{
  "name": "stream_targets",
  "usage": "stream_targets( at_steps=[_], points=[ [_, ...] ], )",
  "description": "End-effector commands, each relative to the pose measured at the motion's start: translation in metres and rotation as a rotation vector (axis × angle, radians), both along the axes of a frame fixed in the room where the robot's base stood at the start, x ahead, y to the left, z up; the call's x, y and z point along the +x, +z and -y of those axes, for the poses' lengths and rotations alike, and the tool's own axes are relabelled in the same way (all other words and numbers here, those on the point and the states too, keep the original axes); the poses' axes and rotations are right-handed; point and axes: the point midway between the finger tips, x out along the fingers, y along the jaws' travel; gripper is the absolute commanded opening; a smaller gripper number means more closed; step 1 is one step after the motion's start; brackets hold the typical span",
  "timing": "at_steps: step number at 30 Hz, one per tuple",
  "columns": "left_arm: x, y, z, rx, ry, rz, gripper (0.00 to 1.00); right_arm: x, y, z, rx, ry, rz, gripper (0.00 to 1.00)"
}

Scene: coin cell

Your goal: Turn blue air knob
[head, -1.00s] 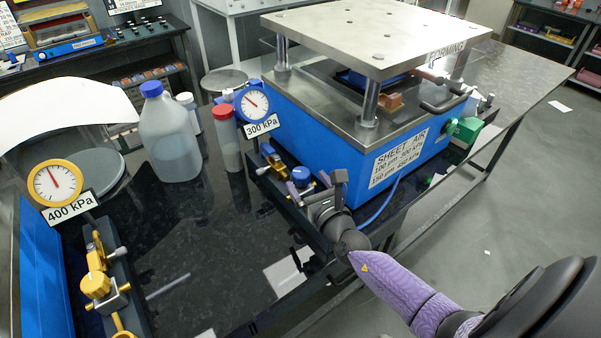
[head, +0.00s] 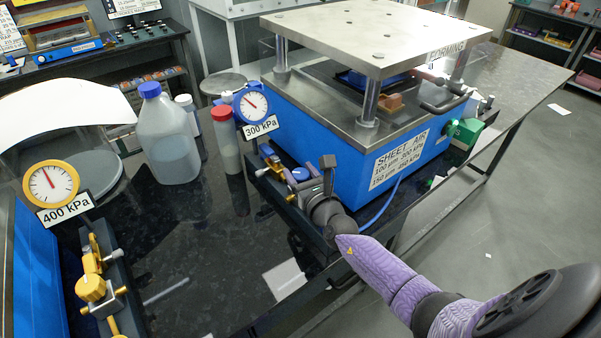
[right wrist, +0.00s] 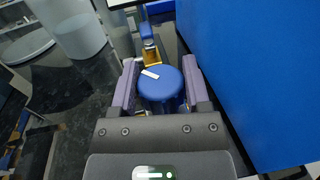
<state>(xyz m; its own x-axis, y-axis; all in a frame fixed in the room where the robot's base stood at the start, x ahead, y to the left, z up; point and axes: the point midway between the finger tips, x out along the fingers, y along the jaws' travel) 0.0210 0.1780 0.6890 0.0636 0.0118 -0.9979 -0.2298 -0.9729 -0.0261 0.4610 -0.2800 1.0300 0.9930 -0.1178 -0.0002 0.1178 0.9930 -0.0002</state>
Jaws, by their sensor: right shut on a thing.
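The blue air knob (right wrist: 162,84) has a round top with a white mark pointing to the upper left in the right wrist view. In the head view the knob (head: 300,173) sits on the regulator beside the blue forming press, partly hidden by my gripper. My right gripper (right wrist: 158,88) is shut on the knob, one finger on each side of it; it also shows in the head view (head: 315,180). The blue-rimmed gauge (head: 251,104) stands behind it, above a "300 kPa" label (head: 261,127). Its red needle points to the upper left. My left gripper is not in view.
The blue press (head: 330,150) with a "SHEET AIR" label (head: 399,159) stands close beside the knob. A yellow gauge (head: 51,184) labelled 400 kPa and a yellow knob (head: 91,288) are at the left. A jug (head: 168,140) and a red-capped bottle (head: 226,140) stand behind.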

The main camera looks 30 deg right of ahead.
Motion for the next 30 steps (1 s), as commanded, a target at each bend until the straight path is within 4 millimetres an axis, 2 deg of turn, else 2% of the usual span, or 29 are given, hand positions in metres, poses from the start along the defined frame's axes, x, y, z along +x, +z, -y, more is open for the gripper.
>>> stream_targets(
  at_steps=[2, 5, 9, 14, 22, 23, 27, 28, 30],
  points=[
    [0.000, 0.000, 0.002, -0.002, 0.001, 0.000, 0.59, 0.000, 0.000, 0.000, 0.001, -0.002, 0.000, 0.02],
    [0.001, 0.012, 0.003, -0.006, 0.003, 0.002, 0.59, 0.000, 0.005, -0.001, 0.008, -0.057, 0.004, 0.01],
    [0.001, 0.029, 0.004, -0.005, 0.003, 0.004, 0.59, 0.001, 0.005, -0.002, 0.011, -0.239, 0.002, 0.01],
    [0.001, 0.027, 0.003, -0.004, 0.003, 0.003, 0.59, 0.000, 0.000, -0.001, 0.004, -0.397, 0.001, 0.01],
    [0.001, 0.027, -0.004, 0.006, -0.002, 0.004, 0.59, 0.000, 0.000, 0.000, 0.000, -0.412, -0.001, 0.02],
    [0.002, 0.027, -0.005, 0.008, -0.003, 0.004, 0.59, 0.000, 0.000, 0.000, 0.000, -0.412, -0.001, 0.63],
    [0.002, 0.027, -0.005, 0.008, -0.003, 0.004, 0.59, 0.000, 0.000, 0.000, 0.000, -0.411, -0.001, 0.92],
    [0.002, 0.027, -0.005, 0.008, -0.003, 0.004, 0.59, 0.000, 0.000, 0.000, 0.000, -0.411, -0.001, 0.96],
    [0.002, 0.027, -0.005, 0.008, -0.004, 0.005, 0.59, 0.000, 0.000, 0.000, 0.000, -0.411, -0.001, 0.96]
  ],
)
